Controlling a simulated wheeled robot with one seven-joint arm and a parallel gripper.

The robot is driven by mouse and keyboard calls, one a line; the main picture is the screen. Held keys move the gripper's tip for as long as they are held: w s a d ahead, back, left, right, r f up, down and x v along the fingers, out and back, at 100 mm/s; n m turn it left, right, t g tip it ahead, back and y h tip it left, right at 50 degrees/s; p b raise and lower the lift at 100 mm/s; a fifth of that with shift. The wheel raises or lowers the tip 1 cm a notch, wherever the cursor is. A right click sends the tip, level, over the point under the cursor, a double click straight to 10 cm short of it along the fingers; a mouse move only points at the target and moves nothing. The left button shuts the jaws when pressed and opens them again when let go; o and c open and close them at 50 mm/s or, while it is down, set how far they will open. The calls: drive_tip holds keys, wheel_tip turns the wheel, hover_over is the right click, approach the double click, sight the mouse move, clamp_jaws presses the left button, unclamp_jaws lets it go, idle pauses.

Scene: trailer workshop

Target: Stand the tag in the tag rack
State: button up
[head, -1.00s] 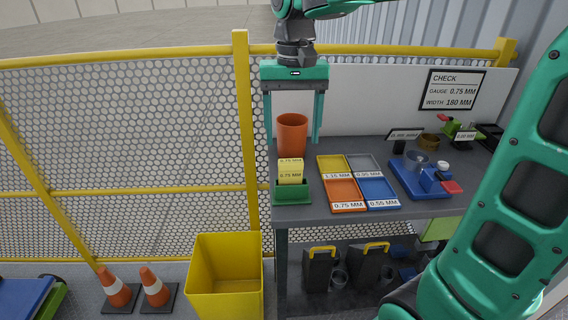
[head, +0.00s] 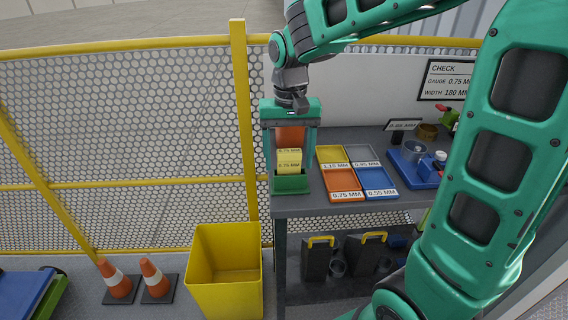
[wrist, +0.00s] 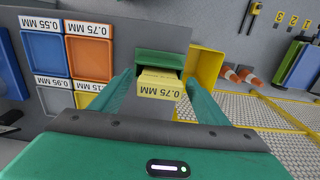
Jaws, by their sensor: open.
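The yellow tag (head: 289,157), marked 0.75 MM, stands upright in the green tag rack (head: 290,185) at the left front of the bench. My gripper (head: 290,170) is above the rack, pointing down, with a finger on each side of the tag. The fingers are apart and I see no grip on the tag. In the wrist view the tag (wrist: 158,86) lies between the two fingers, with the green rack (wrist: 158,61) just beyond. How far the tag's lower edge sits in the rack is hidden.
An orange cup (head: 291,137) stands close behind my gripper. Yellow, grey, orange and blue labelled trays (head: 342,183) lie to the right. A blue fixture (head: 414,172) is farther right. A yellow bin (head: 226,270) stands on the floor by the bench's left edge.

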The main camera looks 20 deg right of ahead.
drive_tip(key=shift+f, duration=0.1)
drive_tip(key=shift+c, duration=0.6)
drive_tip(key=c, duration=1.1)
